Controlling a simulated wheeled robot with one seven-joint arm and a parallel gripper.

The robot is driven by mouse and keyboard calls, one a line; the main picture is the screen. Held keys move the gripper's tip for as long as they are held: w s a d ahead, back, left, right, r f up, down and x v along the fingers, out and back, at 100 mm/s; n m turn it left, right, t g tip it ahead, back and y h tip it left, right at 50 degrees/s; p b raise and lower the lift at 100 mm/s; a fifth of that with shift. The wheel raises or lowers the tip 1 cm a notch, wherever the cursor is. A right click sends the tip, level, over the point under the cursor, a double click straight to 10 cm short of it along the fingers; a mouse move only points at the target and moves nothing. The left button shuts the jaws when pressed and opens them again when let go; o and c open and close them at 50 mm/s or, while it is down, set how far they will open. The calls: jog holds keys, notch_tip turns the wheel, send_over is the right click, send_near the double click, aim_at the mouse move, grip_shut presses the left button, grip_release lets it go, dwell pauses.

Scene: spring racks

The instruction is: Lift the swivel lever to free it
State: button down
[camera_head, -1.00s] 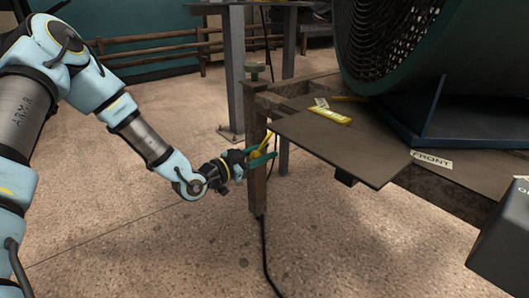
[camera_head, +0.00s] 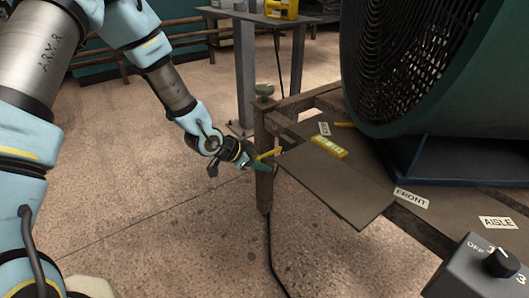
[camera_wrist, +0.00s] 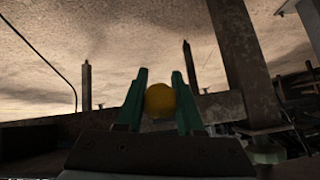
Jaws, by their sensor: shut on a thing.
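The yellow swivel lever (camera_head: 268,154) is at the rusty leg (camera_head: 264,190) on the near corner of the table frame, below the top. In the head view it slopes gently up to the right. My gripper (camera_head: 260,165) has reached it from the left, with green fingers on the lever. In the wrist view the lever's round yellow end (camera_wrist: 160,100) sits between the two green fingers, which are shut on it. The fingers hide part of the lever and where it joins the leg.
A flat plate (camera_head: 325,180) juts from the table beside the leg, bearing a yellow level (camera_head: 328,147). A large green fan (camera_head: 410,120) stands on the right. A grey switch box (camera_head: 475,272) is at lower right. A black cable (camera_head: 270,255) runs down below the leg. Floor at left is open.

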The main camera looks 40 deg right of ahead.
notch_tip(320, 180, up, 2)
jog(key=shift+a+r+y+p, duration=0.1)
jog(key=shift+r+y+p, duration=0.05)
jog(key=shift+y+p, duration=0.85)
jog(key=shift+a+r+p, duration=0.1)
jog(key=shift+r+p, duration=0.05)
jog(key=shift+p, duration=0.35)
jog(key=shift+d+r+p, duration=0.2)
jog(key=shift+r+p, duration=0.9)
jog(key=shift+r, duration=0.15)
jog(key=c, duration=0.5)
grip_release()
jog(key=shift+c, duration=0.2)
jog(key=p+v, duration=0.1)
jog(key=v, duration=0.9)
jog(key=shift+a+r+p, duration=0.25)
jog(key=shift+p, duration=0.1)
